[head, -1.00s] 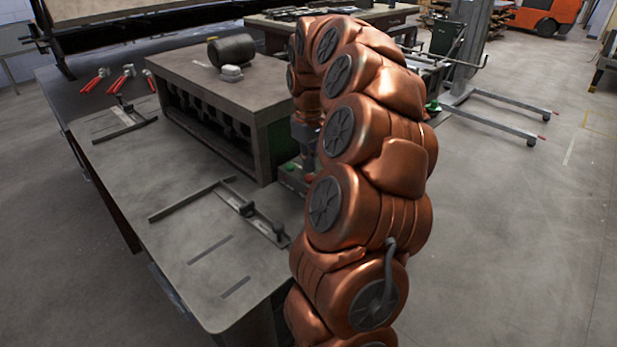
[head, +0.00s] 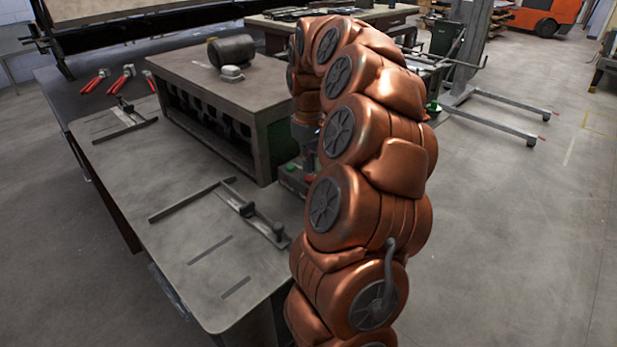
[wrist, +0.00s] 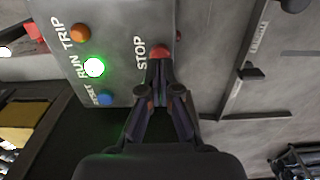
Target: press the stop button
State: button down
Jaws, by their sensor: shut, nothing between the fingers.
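The red stop button (wrist: 160,51) sits beside the word STOP on a grey control panel (wrist: 125,25) in the wrist view. My gripper (wrist: 160,76) is shut and empty, its fingertips pointing at the button and overlapping its lower edge in the picture. I cannot tell whether they touch it. In the head view the control box (head: 292,180) stands on the table beside the bench block, with my gripper just above it and mostly hidden by my arm.
The panel also carries an orange TRIP button (wrist: 80,32), a lit green RUN button (wrist: 94,68) and a blue RESET button (wrist: 105,99). A dark bench block (head: 225,100) stands left of the box. The table front (head: 200,285) is mostly clear.

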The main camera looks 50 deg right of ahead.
aim_at(309, 177)
jog(key=shift+f+b, duration=0.7)
jog(key=shift+f, duration=0.55)
dwell(0.4)
jog(key=shift+r, duration=0.1)
jog(key=shift+r+p, duration=1.3)
jog(key=shift+r, duration=2.1)
